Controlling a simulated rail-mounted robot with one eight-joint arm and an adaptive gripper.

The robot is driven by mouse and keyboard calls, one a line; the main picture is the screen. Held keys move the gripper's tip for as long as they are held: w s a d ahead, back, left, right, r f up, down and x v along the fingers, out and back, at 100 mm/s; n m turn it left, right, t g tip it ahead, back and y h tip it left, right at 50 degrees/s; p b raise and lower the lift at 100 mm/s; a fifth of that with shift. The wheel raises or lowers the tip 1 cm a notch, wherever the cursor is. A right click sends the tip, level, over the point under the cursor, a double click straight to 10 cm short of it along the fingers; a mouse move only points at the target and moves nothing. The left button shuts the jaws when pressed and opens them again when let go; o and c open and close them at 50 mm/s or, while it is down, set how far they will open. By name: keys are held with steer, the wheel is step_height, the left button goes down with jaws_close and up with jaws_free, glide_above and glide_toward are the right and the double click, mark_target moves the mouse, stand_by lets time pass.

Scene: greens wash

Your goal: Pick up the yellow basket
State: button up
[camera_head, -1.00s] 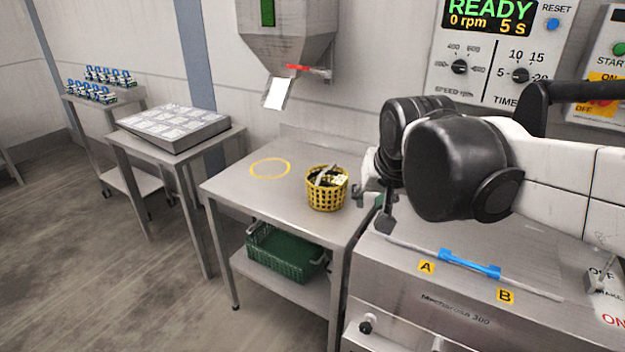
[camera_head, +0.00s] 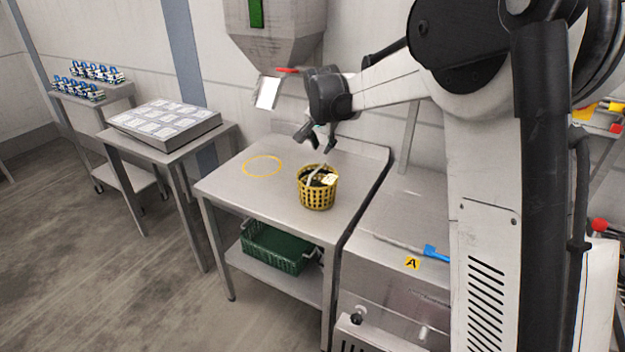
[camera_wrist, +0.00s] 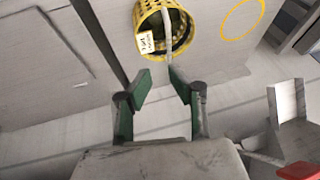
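The yellow basket (camera_head: 317,193) stands upright on the steel table (camera_head: 240,190), right of a yellow ring painted on the tabletop. It has a grey handle and a pale label, with dark contents inside. In the wrist view the basket (camera_wrist: 146,32) lies ahead of the fingertips, with its handle running across its opening. My gripper (camera_head: 318,146) hangs above and behind the basket in the head view, apart from it. In the wrist view my gripper (camera_wrist: 162,84) has its two green-padded fingers spread with nothing between them.
A steel hopper chute (camera_head: 268,92) with a red lever hangs behind the table. A green crate (camera_head: 272,248) sits on the shelf below. The yellow ring (camera_head: 262,157) is empty. A steel machine (camera_head: 390,285) with a blue handle stands right of the table.

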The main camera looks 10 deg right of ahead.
steer(key=w+f, duration=0.2)
steer(key=w, duration=0.1)
glide_toward(317, 169)
steer(key=shift+m, duration=0.3)
steer(key=x, duration=0.5)
steer(key=shift+w+d+f+p, duration=0.1)
steer(key=shift+w+d+p, duration=0.15)
steer(key=shift+p, duration=0.15)
steer(key=shift+p+x, duration=0.3)
steer(key=shift+x, duration=2.4)
steer(key=shift+s+a, duration=0.1)
steer(key=shift+a, duration=0.05)
jaws_close()
